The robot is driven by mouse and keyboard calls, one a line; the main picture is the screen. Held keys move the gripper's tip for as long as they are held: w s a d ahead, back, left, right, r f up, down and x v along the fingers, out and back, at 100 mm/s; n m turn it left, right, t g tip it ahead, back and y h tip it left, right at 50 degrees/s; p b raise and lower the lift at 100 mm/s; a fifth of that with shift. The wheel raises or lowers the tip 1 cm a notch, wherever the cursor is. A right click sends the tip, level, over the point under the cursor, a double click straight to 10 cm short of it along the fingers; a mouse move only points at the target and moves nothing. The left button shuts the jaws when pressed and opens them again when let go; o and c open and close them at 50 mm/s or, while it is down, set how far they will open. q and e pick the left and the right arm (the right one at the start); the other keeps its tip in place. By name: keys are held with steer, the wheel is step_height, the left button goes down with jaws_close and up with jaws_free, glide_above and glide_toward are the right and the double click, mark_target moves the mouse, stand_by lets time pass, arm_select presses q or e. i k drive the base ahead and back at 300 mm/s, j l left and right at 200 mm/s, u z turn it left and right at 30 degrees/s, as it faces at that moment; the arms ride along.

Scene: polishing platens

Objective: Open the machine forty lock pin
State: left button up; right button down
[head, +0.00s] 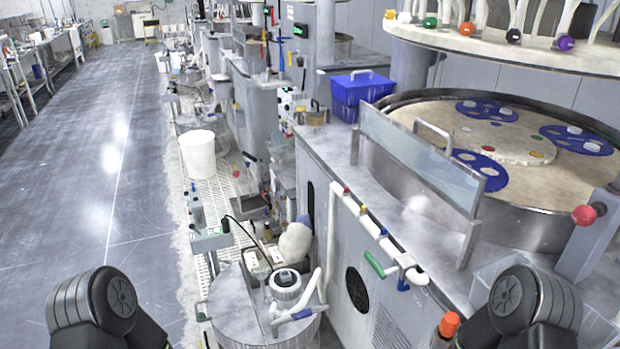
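A polishing machine stands at the right, with a large round platen (455,115) inside a steel tub (530,226). A red ball knob (584,215) sits on a dark shaft at the top of a grey post (590,245) by the tub's front right edge. An orange knob (449,325) shows low at the front, partly cut off by my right arm. Neither is marked as the lock pin, so I cannot tell which is it. Parts of both my arms show at the bottom corners; neither gripper is in view.
A clear splash panel with a handle (415,160) stands along the tub's left side. White pipes with coloured valves (370,225) run down the machine's side. A grey drum (245,310) stands at the front. A blue bin (360,90) sits behind. The floor (90,180) at left is clear.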

mark_target(583, 215)
steer(key=z, duration=1.5)
steer(key=k+l+z, duration=0.1)
steer(key=l+z, duration=0.2)
steer(key=l, duration=0.15)
